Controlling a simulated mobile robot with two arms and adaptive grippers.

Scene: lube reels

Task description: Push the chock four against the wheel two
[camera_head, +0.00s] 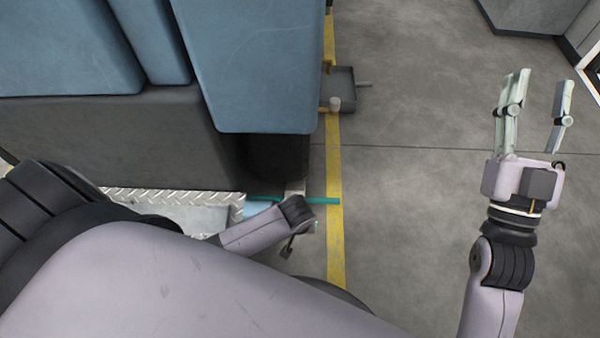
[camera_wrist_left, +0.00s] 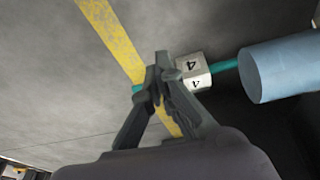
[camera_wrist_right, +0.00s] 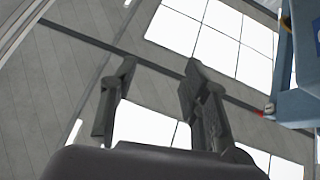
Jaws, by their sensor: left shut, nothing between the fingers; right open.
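Chock four is the pale block marked 4 (camera_wrist_left: 194,71) in the left wrist view, on the floor by the yellow line. A small pale part beside my left wrist in the head view (camera_head: 295,187) seems to be it, mostly hidden. My left gripper (camera_wrist_left: 163,75) is shut and empty, its tips close beside the block; I cannot tell whether they touch. A dark rounded form (camera_head: 275,157) under the blue body looks like a wheel; no number shows. Whether the chock touches it is hidden. My right gripper (camera_head: 536,98) is open and empty, raised at right; it also shows in its wrist view (camera_wrist_right: 158,75).
A teal rod (camera_head: 325,201) crosses the yellow line (camera_head: 335,240). A light blue cylinder (camera_wrist_left: 285,67) lies near the chock. A blue-bodied machine (camera_head: 258,60) fills the upper left. A grey tray-like thing (camera_head: 345,82) stands farther along the line. Open floor (camera_head: 410,150) lies right.

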